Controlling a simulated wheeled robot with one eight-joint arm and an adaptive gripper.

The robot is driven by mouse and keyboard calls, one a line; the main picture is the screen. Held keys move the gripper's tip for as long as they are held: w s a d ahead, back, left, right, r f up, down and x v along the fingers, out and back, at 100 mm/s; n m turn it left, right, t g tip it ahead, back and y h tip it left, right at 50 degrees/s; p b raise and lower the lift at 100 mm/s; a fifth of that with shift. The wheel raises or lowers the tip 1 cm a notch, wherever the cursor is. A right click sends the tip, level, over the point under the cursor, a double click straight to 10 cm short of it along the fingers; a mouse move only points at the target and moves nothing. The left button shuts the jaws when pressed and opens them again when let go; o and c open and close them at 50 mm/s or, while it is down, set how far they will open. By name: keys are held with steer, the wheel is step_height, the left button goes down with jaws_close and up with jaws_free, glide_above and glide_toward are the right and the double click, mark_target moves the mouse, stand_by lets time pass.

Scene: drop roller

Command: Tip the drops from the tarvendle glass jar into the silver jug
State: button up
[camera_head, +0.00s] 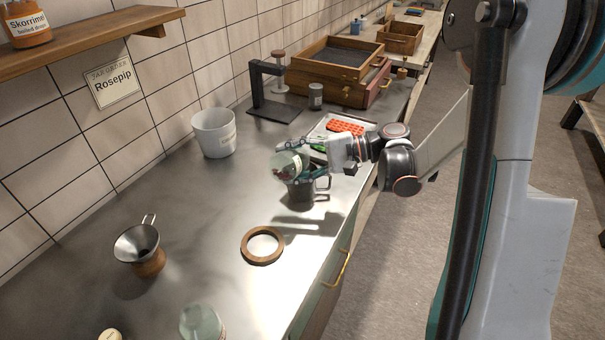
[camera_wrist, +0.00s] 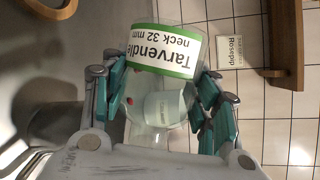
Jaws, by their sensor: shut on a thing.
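The clear tarvendle glass jar (camera_head: 287,162) is held in the air, with a few reddish drops showing inside it. Its green and white label (camera_wrist: 165,50) reads "Tarvendle neck 32 mm" and appears upside down in the wrist view. My gripper (camera_head: 303,165) is shut on the jar, with teal fingers on both sides of it in the wrist view (camera_wrist: 160,100). The jar looks tilted; its mouth is not clear to see. The silver jug (camera_head: 300,193) stands upright on the counter just below the jar. Its inside is hidden in the head view.
A white bucket (camera_head: 214,133) stands near the wall. A wooden ring (camera_head: 249,256), a metal funnel on a wooden base (camera_head: 148,264) and another glass jar (camera_head: 203,323) are nearer. A black stand (camera_head: 256,90), tray (camera_head: 325,130) and wooden boxes (camera_head: 328,72) lie beyond.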

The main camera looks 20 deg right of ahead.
steer(key=shift+w+d+f+m+b, duration=0.1)
steer(key=shift+f+m+b, duration=0.15)
steer(key=shift+m+b, duration=0.05)
steer(key=shift+d+f+y+b, duration=0.1)
steer(key=shift+f+y+b, duration=0.15)
steer(key=shift+b, duration=0.2)
steer(key=shift+w+d+r+m+y+b, duration=0.4)
steer(key=shift+m+y+b, duration=0.2)
steer(key=shift+m+b, duration=0.25)
steer(key=shift+w+d+r+m+y+b, duration=0.35)
steer(key=shift+m+y+b, duration=0.25)
steer(key=shift+m, duration=0.35)
stand_by(0.8)
steer(key=shift+w+d+r+m+t+y, duration=0.15)
steer(key=shift+w+d+m+t+y, duration=0.15)
steer(key=shift+m, duration=0.45)
steer(key=shift+w+d+r+m+t+y, duration=0.15)
steer(key=shift+w+d+r+m+y, duration=0.15)
steer(key=shift+m, duration=0.5)
steer(key=shift+w+d+r+m+t+y, duration=0.1)
steer(key=shift+w+d+m+t+y, duration=0.2)
steer(key=shift+m, duration=0.45)
stand_by(2.3)
